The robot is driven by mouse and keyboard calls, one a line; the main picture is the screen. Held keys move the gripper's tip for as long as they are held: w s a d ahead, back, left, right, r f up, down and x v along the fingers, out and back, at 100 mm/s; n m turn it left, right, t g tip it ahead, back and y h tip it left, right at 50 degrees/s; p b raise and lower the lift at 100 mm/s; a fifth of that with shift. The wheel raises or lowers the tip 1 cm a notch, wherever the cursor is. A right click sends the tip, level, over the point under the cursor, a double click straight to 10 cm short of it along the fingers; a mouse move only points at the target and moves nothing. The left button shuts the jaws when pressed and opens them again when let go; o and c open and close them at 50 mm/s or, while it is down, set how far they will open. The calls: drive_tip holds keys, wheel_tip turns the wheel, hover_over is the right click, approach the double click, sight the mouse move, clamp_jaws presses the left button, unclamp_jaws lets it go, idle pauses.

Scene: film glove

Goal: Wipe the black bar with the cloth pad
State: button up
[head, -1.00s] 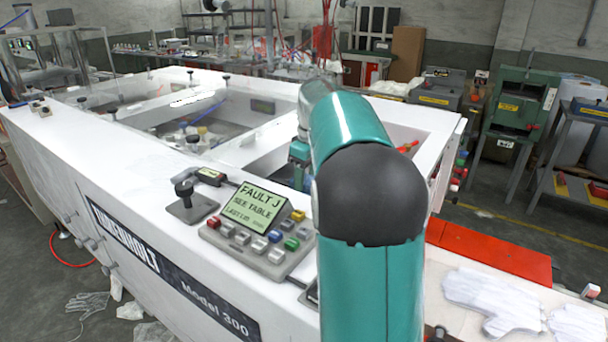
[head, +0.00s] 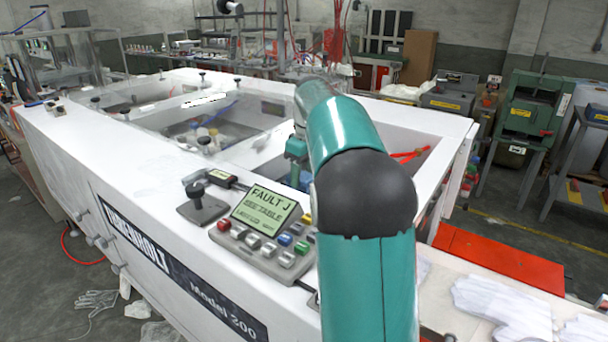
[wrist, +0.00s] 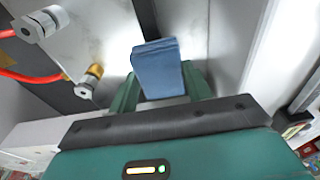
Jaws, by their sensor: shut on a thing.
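A blue cloth pad (wrist: 160,66) is held between the two green fingers of my gripper (wrist: 162,82) in the wrist view. The pad sticks out past the fingertips. A narrow black bar (wrist: 146,18) runs from the top edge of the wrist view down to behind the pad, over a grey metal surface. I cannot tell whether the pad touches it. In the head view my gripper's end hangs down into the white machine's open bay behind my arm. The pad and bar cannot be made out there.
Red hoses with metal fittings (wrist: 85,84) lie left of my gripper. A white wall (wrist: 258,55) stands close on the right. The white machine (head: 130,150) carries a control panel (head: 264,240) and a black knob (head: 203,205). White gloves (head: 505,308) lie on the right ledge.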

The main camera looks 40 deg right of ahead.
drive_tip(key=shift+s+r, duration=0.1)
drive_tip(key=shift+r, duration=2.65)
drive_tip(key=shift+r, duration=1.5)
